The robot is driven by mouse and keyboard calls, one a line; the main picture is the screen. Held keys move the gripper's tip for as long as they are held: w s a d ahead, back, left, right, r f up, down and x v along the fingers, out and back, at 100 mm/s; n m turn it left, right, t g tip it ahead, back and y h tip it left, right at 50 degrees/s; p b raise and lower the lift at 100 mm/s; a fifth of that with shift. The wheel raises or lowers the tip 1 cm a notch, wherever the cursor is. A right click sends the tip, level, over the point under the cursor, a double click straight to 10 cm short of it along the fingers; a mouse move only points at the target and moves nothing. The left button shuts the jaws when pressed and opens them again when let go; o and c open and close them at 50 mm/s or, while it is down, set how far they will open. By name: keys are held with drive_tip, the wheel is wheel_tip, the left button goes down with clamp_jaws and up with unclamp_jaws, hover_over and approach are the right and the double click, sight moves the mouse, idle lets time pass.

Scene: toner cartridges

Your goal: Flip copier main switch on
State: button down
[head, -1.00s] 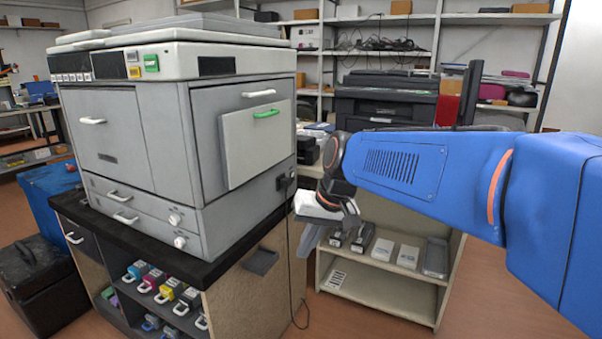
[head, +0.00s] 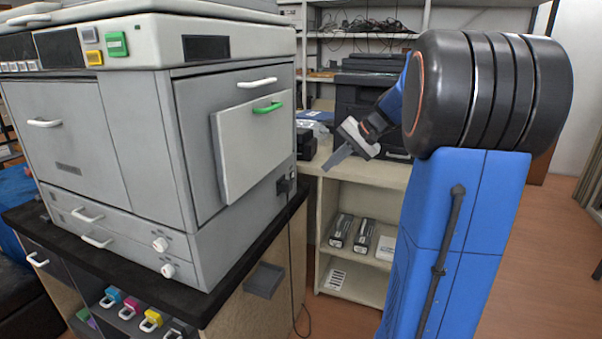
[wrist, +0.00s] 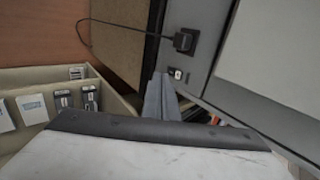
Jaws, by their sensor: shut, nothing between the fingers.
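The grey copier (head: 200,240) stands on a black-topped cabinet at the left of the head view. A black power plug (head: 284,185) sits low on its right side; the plug also shows in the wrist view (wrist: 184,41). Next to the plug, the wrist view shows a small black-and-white main switch (wrist: 177,75); its position is too small to read. My gripper (head: 336,160) is shut and empty, to the right of the copier and apart from it in the head view. In the wrist view its fingertips (wrist: 160,95) appear just below the switch.
The copier's side panel with a green handle (head: 268,107) sticks out above the plug. A cord hangs from the plug. A beige shelf (head: 345,295) with boxed cartridges stands behind my arm. Coloured toner cartridges (head: 150,320) sit in the cabinet (head: 240,325).

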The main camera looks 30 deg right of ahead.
sight(293, 177)
drive_tip(key=shift+w+d, duration=0.45)
drive_tip(key=shift+d, duration=0.15)
drive_tip(key=shift+w+d, duration=0.4)
drive_tip(key=shift+d, duration=0.2)
drive_tip(key=w+a+r+x, duration=0.1)
drive_tip(key=r+x, duration=0.1)
drive_tip(key=x, duration=1.1)
drive_tip(key=shift+w+a, duration=0.15)
drive_tip(key=shift+w, duration=0.2)
